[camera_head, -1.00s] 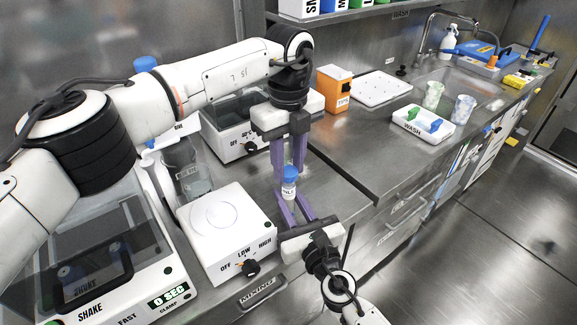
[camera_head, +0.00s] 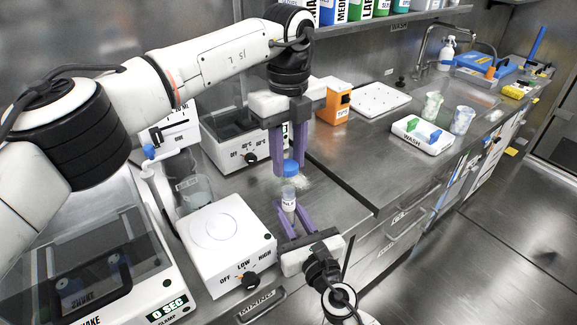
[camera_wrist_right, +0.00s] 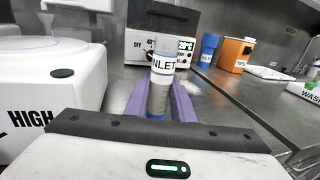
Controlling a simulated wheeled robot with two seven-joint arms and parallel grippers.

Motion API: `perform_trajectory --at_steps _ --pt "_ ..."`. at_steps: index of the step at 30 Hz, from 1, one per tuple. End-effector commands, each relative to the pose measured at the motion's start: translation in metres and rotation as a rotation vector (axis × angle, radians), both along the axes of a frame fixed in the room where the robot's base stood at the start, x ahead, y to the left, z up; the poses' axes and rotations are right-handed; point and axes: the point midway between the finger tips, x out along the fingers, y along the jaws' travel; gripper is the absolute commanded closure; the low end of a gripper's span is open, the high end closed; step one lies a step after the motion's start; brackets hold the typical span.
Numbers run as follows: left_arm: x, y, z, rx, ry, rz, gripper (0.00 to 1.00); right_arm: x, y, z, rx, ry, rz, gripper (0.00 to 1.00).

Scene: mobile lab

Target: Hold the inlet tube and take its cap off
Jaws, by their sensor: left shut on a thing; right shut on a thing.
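The inlet tube (camera_head: 288,200) is clear with a white label and stands upright over the bench's front edge. My right gripper (camera_head: 290,213) is shut on it from the front. In the right wrist view, the tube (camera_wrist_right: 161,78) sits between the purple fingers, its label partly readable as INLET, with no cap on its top. The blue cap (camera_head: 290,168) is apart from the tube, a little above it. My left gripper (camera_head: 289,160) points down from above and is shut on the cap.
A white mixer (camera_head: 227,232) stands left of the tube, with a beaker (camera_head: 194,188) behind it. A heater box (camera_head: 230,140) and an orange box (camera_head: 333,97) stand further back. A white wash tray (camera_head: 423,135) is at the right. Bare bench lies right of the grippers.

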Motion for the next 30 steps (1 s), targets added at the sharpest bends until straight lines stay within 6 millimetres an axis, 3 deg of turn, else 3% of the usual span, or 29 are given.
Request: perform_trajectory --at_steps 5,6,9,20,30 --pt "0.0 0.0 0.0 0.0 0.001 -0.001 0.98 0.0 0.0 0.0 0.0 0.001 0.0 1.0" --pt "0.0 0.0 0.0 0.0 0.001 -0.001 0.98 0.0 0.0 0.0 0.0 0.001 0.0 0.71" --pt "0.0 0.0 0.0 0.0 0.001 -0.001 0.98 0.0 0.0 0.0 0.0 0.001 0.0 0.56" --pt "0.0 0.0 0.0 0.0 0.001 -0.001 0.98 -0.005 -0.002 -0.001 -0.001 0.002 0.0 0.56" --pt "0.0 0.0 0.003 0.0 0.001 -0.001 0.98 -0.065 -0.026 -0.002 -0.002 0.003 0.002 0.56"
